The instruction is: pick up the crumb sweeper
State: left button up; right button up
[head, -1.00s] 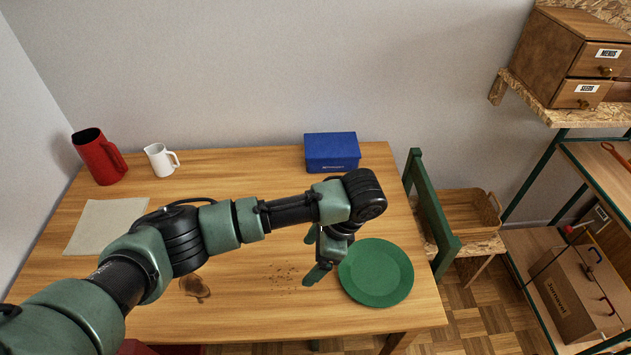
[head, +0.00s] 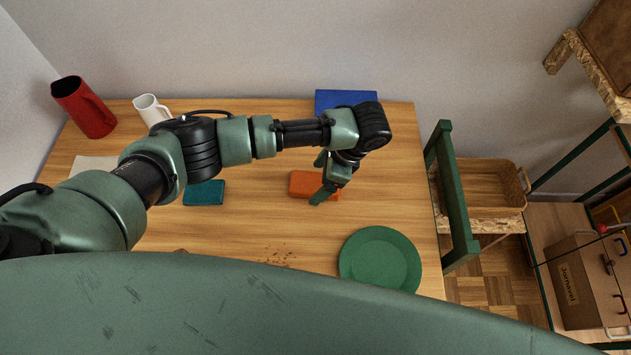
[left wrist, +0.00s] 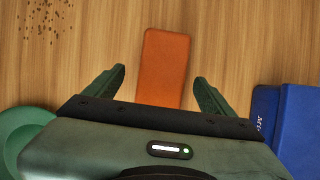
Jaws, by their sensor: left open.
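An orange rounded block (head: 305,184), perhaps the crumb sweeper, lies flat on the wooden table. It also shows in the left wrist view (left wrist: 163,65), lengthwise between the fingers. My left gripper (head: 319,180) is open and empty at the block's right end. In the left wrist view, the gripper (left wrist: 160,78) has one finger on each side of the block, with gaps; its near end is hidden by the gripper body. A teal block (head: 204,193) lies further left. I cannot tell for certain which block is the sweeper. My right gripper is not in view.
A blue box (head: 345,101) stands behind the gripper. A green plate (head: 380,260) lies at the front right, with crumbs (head: 278,256) to its left. A red pitcher (head: 84,107) and white jug (head: 151,110) stand at the back left. A green chair (head: 453,195) is beside the table.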

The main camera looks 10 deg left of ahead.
aim_at(315, 181)
pick_arm(q)
jog(key=shift+x, duration=1.2)
jog(key=shift+w+a+f, duration=0.1)
jog(key=shift+w+f, duration=0.05)
jog(key=shift+f, duration=0.05)
jog(key=c, duration=1.6)
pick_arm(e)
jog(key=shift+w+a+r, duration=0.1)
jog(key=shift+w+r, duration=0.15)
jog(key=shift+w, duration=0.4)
pick_arm(q)
jog(key=shift+r, duration=0.15)
